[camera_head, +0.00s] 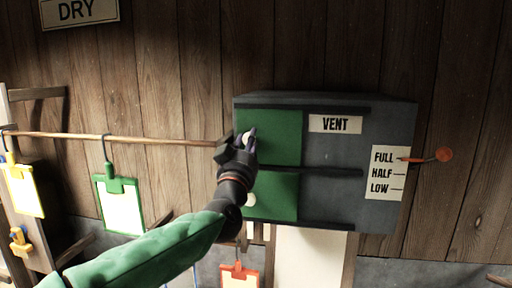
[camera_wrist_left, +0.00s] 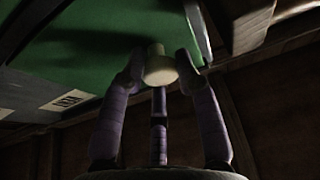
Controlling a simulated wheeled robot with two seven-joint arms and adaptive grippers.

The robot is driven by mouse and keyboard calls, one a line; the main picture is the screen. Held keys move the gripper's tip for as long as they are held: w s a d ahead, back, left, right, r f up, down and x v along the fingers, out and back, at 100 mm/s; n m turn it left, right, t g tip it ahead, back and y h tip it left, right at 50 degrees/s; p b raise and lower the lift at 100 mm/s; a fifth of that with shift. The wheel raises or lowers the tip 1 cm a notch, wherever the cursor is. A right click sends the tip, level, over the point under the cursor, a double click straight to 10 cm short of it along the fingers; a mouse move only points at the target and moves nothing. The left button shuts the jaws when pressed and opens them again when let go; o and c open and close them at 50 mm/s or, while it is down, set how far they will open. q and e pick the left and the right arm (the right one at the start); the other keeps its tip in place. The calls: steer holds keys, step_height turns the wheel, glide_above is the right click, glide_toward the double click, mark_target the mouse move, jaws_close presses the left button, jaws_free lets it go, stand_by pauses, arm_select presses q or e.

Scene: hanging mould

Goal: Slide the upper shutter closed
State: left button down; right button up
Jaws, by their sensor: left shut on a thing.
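The upper shutter (camera_head: 281,134) is a green panel at the upper left of the grey vent box (camera_head: 335,205). Its pale round knob (camera_head: 247,138) is near the panel's left edge. My left gripper (camera_head: 248,142) is at this knob with its fingers shut on it. In the left wrist view the cream knob (camera_wrist_left: 159,64) sits between the purple fingertips of the gripper (camera_wrist_left: 160,72), with the green panel (camera_wrist_left: 100,45) behind it. The lower shutter (camera_head: 277,196) is also green, at the left below it, with its own pale knob (camera_head: 249,200) beside my wrist. My right gripper is not in view.
A wooden rod (camera_head: 120,139) runs from the left to the box. A green clipboard-like mould (camera_head: 121,205) and a yellow one (camera_head: 23,188) hang there. A red one (camera_head: 239,274) hangs below. A red-tipped lever (camera_head: 443,154) points at the FULL label (camera_head: 384,158).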

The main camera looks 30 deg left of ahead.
arm_select(q)
steer(key=shift+s+a+r, duration=0.25)
steer(key=shift+s+r, duration=0.05)
steer(key=shift+r, duration=0.25)
steer(key=c, duration=0.9)
jaws_free()
steer(key=shift+a+f, duration=0.1)
steer(key=shift+f, duration=0.05)
steer(key=shift+w+f, duration=0.1)
steer(key=shift+f, duration=0.1)
steer(key=shift+s+d+f, duration=0.1)
steer(key=shift+s+d, duration=0.1)
steer(key=shift+d, duration=0.05)
steer(key=v, duration=1.1)
steer(key=shift+s, duration=0.3)
